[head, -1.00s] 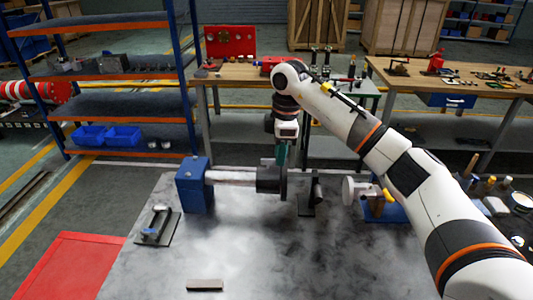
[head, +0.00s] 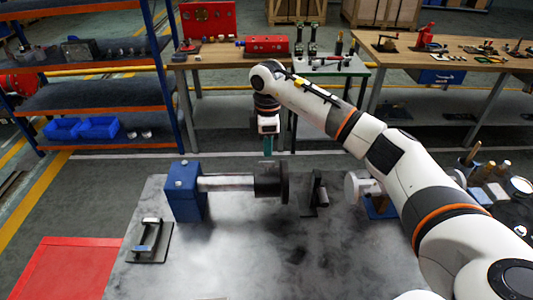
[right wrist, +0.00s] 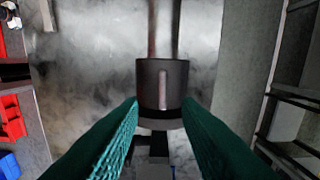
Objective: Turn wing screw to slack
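A black cylindrical hub with a wider disc (head: 271,183) sits on the right end of a horizontal metal shaft (head: 226,183), which comes out of a blue block (head: 186,191). I cannot make out a wing screw for certain. The hub fills the middle of the right wrist view (right wrist: 161,85), with a narrow pale upright strip on its face. My right gripper (head: 267,148) points down at the hub's far side, just above it in the picture. In the right wrist view its green fingers (right wrist: 160,132) are apart with nothing gripped between them. My left gripper is in neither view.
A black bracket (head: 316,192) stands just right of the hub. Further right is a pale round knob (head: 352,186), partly behind my right arm. A handled black plate (head: 150,242) lies at the left of the grey tabletop (head: 228,262). The table's front middle is clear.

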